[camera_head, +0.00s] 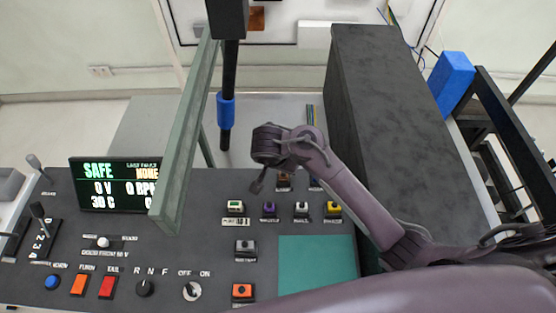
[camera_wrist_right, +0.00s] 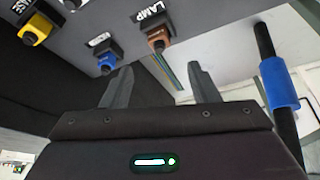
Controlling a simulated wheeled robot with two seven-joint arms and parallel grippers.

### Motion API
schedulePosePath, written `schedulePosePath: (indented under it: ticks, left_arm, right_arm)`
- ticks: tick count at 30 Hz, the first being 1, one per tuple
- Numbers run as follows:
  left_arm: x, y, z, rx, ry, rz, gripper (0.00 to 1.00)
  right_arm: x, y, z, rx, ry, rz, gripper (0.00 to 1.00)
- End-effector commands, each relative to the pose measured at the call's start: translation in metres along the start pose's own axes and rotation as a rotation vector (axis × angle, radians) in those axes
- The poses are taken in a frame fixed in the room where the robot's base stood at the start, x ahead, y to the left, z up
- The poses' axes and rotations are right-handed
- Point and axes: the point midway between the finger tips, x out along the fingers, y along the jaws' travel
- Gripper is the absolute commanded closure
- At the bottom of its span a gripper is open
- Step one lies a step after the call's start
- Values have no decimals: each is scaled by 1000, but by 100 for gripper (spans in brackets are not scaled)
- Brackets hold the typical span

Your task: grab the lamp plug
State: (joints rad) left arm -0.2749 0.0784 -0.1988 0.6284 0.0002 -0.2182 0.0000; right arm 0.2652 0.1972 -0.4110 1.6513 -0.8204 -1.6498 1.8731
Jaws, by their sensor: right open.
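The lamp plug (camera_wrist_right: 158,40) is brown and sits in a dark socket under the LAMP label in the right wrist view. In the head view its brown top (camera_head: 284,181) shows just behind my right arm, partly covered. My right gripper (camera_wrist_right: 161,78) is open, its two fingers apart with nothing between them. The plug appears beyond the fingertips, between their directions and apart from them. In the head view the right gripper (camera_head: 257,184) hangs over the panel to the left of the plug. My left gripper is not in view.
A blue plug (camera_wrist_right: 106,62) and a yellow plug (camera_wrist_right: 38,30) sit beside the lamp plug. A black pole with a blue sleeve (camera_head: 226,110) stands near my right wrist. A green upright plate (camera_head: 186,140) and a large dark box (camera_head: 385,110) flank the space.

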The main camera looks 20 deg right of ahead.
Motion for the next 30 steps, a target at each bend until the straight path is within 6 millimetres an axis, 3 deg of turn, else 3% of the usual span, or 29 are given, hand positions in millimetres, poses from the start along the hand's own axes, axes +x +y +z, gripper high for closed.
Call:
schedulePosePath:
  ticks: [4,9,14,18,22,26,30]
  left_arm:
    - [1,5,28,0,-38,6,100]
    - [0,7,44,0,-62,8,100]
    - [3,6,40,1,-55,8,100]
    - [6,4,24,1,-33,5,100]
    - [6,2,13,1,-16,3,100]
    - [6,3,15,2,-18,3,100]
    - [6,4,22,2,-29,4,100]
  right_arm:
    - [16,1,-1,-1,4,5,45]
    - [35,0,0,-2,4,5,45]
    - [60,-2,3,-1,4,6,45]
    - [74,-2,4,0,2,4,45]
    - [76,-3,4,2,1,2,45]
    - [76,-3,4,2,0,1,45]
    - [76,-3,4,1,0,1,62]
